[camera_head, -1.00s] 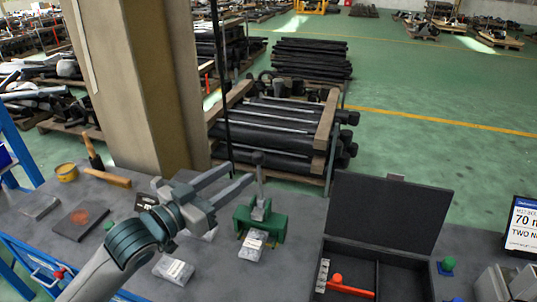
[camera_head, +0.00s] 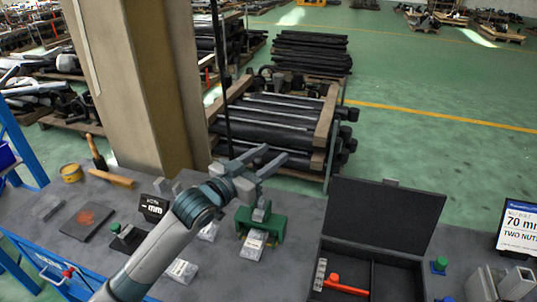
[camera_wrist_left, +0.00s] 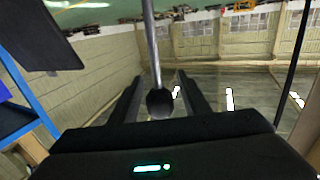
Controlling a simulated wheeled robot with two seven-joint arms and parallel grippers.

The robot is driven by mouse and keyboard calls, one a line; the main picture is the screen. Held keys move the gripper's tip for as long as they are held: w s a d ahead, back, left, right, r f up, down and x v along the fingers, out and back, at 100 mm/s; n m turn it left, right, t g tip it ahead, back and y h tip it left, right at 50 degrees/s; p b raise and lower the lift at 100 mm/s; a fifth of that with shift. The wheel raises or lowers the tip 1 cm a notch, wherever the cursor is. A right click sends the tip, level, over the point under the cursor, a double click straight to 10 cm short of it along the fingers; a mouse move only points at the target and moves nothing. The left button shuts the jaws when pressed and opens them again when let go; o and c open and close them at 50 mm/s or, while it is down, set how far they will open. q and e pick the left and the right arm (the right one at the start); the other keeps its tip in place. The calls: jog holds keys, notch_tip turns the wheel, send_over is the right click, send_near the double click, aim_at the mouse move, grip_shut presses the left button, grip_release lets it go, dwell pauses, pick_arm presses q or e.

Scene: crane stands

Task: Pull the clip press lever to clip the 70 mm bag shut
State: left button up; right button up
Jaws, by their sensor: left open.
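My left gripper (camera_head: 274,157) is open above the press, fingers pointing away to the upper right, and hides most of the lever in the head view. In the left wrist view, the lever's dark round knob (camera_wrist_left: 160,103) and grey rod (camera_wrist_left: 154,50) show between the spread fingers (camera_wrist_left: 158,88). I cannot tell if a finger touches it. My right gripper is out of view.
More bags lie nearby, one (camera_head: 181,270) in front. An open black case (camera_head: 383,215) with a red tool (camera_head: 345,286) stands right of the press. A sign (camera_head: 522,230) reads 70 mm. A mallet (camera_head: 112,177) lies left, near the pillar (camera_head: 140,80).

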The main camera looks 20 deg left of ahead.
pick_arm(q)
grip_shut()
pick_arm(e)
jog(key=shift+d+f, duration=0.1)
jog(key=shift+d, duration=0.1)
pick_arm(q)
jog(key=shift+s, duration=0.1)
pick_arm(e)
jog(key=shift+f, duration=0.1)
